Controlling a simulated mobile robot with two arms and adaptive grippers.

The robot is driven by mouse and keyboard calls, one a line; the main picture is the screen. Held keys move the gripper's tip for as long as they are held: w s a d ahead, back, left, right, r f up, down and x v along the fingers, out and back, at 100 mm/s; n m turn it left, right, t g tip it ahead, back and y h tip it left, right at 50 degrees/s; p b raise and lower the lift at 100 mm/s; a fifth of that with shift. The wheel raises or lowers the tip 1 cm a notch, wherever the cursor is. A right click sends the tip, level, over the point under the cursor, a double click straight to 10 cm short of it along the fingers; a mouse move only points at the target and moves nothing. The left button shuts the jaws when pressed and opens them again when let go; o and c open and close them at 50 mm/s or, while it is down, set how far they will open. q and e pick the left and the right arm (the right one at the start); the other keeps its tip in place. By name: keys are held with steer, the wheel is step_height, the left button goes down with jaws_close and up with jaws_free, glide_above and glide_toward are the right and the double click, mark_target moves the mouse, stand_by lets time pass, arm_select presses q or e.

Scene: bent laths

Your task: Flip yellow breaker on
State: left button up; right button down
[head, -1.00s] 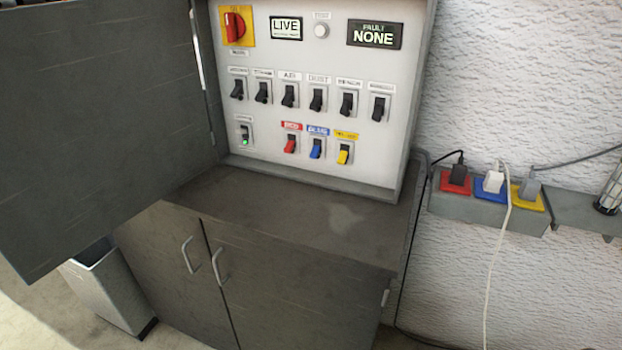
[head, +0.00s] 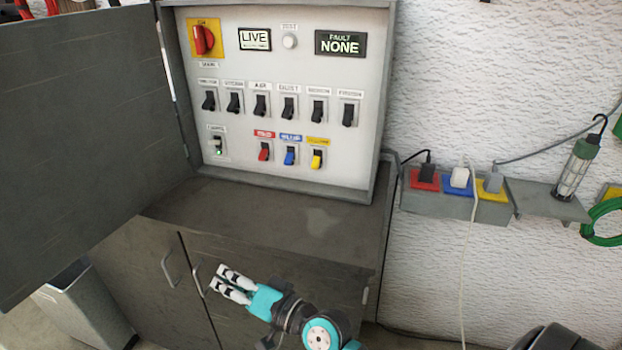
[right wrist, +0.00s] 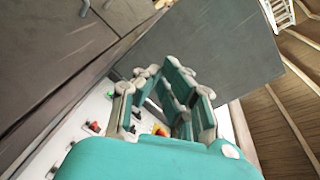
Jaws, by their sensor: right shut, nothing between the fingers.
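The yellow breaker (head: 316,159) is on the white panel at the right end of the lower row, under a yellow label. The red breaker (head: 264,152) and the blue breaker (head: 289,156) sit to its left. All three levers look tilted alike; I cannot tell on from off. My right gripper (head: 226,284) is shut and empty in front of the lower cabinet doors, below and apart from the panel. In the right wrist view, its fingers (right wrist: 165,95) partly cover the panel, with a yellow patch behind them. My left gripper is not in view.
The open grey panel door (head: 80,140) stands at the left. A counter ledge (head: 270,212) juts out under the panel. Plugs sit in red, blue and yellow sockets (head: 490,192) on the right wall, with a white cord hanging. A bin (head: 80,300) stands lower left.

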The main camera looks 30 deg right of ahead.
steer(key=w+d+r+m+t+h, duration=0.35)
steer(key=d+r+m+h, duration=0.35)
steer(key=m, duration=0.4)
steer(key=w+d+r+m+t+h, duration=0.3)
steer(key=w+d+r+m+h, duration=0.35)
steer(key=m, duration=0.45)
steer(key=d+f+m+g+h, duration=0.2)
steer(key=d+f+m+g, duration=0.1)
steer(key=m+g, duration=0.1)
steer(key=w+d+f+m+g+h, duration=0.1)
steer(key=d+f+m+g+h, duration=0.1)
steer(key=m, duration=0.5)
steer(key=w+d+f+m+g+h, duration=0.1)
steer(key=d+f+m+g+h, duration=0.1)
steer(key=d+f+m+g, duration=0.2)
steer(key=shift+w+d+f+m+g, duration=0.1)
steer(key=shift+d+f+m+g, duration=0.05)
steer(key=shift+d+m+g, duration=0.3)
steer(key=shift+w+d+f+m+g, duration=0.1)
steer(key=shift+d+m+g, duration=0.25)
steer(key=shift+m+g, duration=0.1)
steer(key=shift+f+m+g, duration=0.25)
steer(key=shift+f+m, duration=0.05)
steer(key=shift+f, duration=0.25)
